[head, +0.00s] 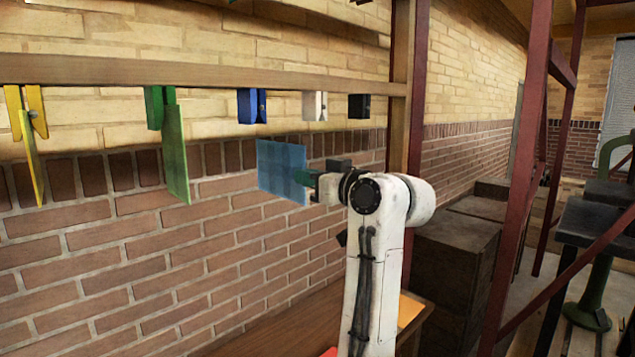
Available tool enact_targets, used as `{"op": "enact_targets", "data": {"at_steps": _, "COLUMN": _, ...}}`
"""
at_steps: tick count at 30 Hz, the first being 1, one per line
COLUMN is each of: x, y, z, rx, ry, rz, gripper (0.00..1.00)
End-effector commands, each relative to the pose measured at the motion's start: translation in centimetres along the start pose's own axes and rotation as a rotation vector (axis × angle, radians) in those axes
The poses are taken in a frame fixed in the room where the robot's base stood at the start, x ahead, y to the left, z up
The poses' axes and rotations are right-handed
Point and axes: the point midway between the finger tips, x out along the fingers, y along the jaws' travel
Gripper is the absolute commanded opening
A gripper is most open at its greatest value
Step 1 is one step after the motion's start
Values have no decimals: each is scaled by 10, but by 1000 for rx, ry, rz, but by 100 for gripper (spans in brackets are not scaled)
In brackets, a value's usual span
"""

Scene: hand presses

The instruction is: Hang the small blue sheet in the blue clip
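The small blue sheet (281,170) is upright in the air in front of the brick wall. My gripper (309,181) is at the sheet's right edge and appears shut on it; the fingertips are partly hidden by the wrist. The blue clip (251,106) hangs from the wooden rail, above and a little left of the sheet. In the picture a small gap of wall shows between the clip's lower end and the sheet's top edge. The clip's jaws are too small to read clearly.
A yellow clip (38,100) holds a yellow sheet (32,160), and a green clip (154,106) holds a green sheet (175,155). A white clip (315,106) and a black clip (359,106) hang empty at right. The rail (200,74) ends at a wooden post (398,130). A table (270,325) stands below.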

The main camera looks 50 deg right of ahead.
Motion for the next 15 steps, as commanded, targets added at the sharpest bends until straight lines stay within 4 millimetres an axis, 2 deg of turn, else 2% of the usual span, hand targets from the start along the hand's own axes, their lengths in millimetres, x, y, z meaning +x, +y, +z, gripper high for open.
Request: {"op": "enact_targets", "data": {"at_steps": 15, "x": 47, "y": -1, "z": -4, "rx": 0, "ry": 0, "rz": -2, "gripper": 0}}
